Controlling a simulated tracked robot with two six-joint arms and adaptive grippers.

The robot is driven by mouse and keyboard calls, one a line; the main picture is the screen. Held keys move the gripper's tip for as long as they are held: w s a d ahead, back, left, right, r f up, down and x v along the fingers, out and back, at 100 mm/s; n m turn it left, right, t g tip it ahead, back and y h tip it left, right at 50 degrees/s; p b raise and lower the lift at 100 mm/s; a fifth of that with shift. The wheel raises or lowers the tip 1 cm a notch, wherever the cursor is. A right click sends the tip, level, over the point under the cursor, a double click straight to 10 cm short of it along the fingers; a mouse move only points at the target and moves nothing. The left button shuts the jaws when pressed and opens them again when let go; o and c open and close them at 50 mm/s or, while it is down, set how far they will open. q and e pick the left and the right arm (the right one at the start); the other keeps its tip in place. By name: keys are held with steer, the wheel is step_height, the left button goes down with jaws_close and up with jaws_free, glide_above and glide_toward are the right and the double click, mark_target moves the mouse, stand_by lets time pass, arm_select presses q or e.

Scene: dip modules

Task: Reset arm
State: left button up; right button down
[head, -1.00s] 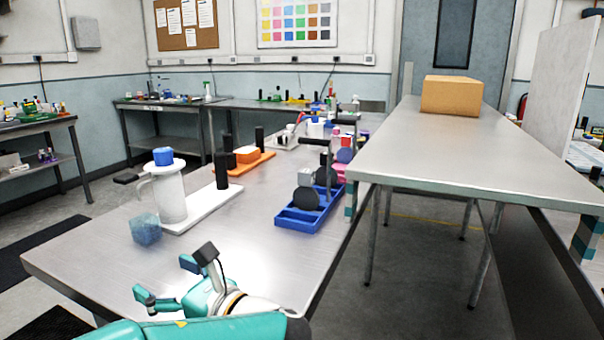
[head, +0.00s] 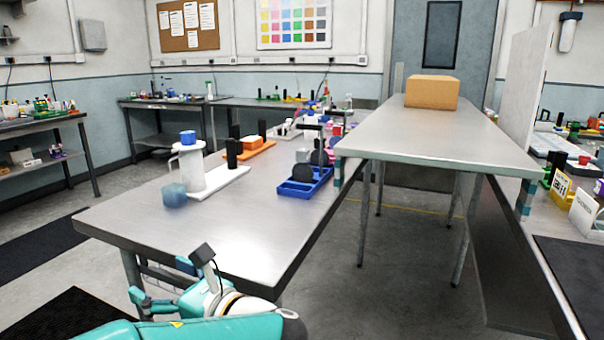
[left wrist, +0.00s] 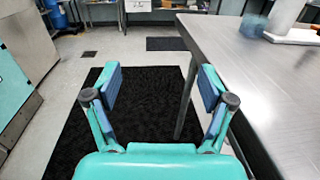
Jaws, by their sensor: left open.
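My left gripper (head: 165,283) is at the bottom of the head view, in front of the near edge of the left metal table (head: 235,228). In the left wrist view my left gripper (left wrist: 158,95) has its two fingers spread wide, with nothing between them. Below and beyond them are the floor and a black mat (left wrist: 145,125); the table edge is close on the right. My left forearm is teal and folded across the bottom of the head view. My right gripper is not in view.
A white pitcher-like module (head: 190,165) and a blue translucent cube (head: 174,195) stand on the left table. A blue tray (head: 305,186) holds dark discs. A cardboard box (head: 431,92) sits on the higher table (head: 440,135). Floor mats lie at left; open floor shows between tables.

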arm_select(q)
step_height(320, 180, down, 19)
steer(key=s+a+g+h, duration=0.1)
steer(key=g+h, duration=0.2)
steer(key=h, duration=0.2)
steer(key=s+d+f+n+g+h, duration=0.2)
steer(key=s+d+f+n+h, duration=0.25)
steer(key=s+f+n, duration=0.45)
steer(key=s+d+f+n+g+h, duration=0.1)
steer(key=s+d+f+n+h, duration=0.35)
steer(key=f, duration=0.75)
steer(key=s+d+f+n+g+h, duration=0.25)
steer(key=s+f+n+h, duration=0.35)
steer(key=s+f+n, duration=0.35)
step_height(320, 180, up, 18)
steer(key=w+n+p, duration=0.2)
steer(key=p, duration=1.7)
steer(key=shift+a+r+n+t+p, duration=0.25)
steer(key=shift+a+n+t+p, duration=0.05)
steer(key=shift+n+t+p, duration=0.1)
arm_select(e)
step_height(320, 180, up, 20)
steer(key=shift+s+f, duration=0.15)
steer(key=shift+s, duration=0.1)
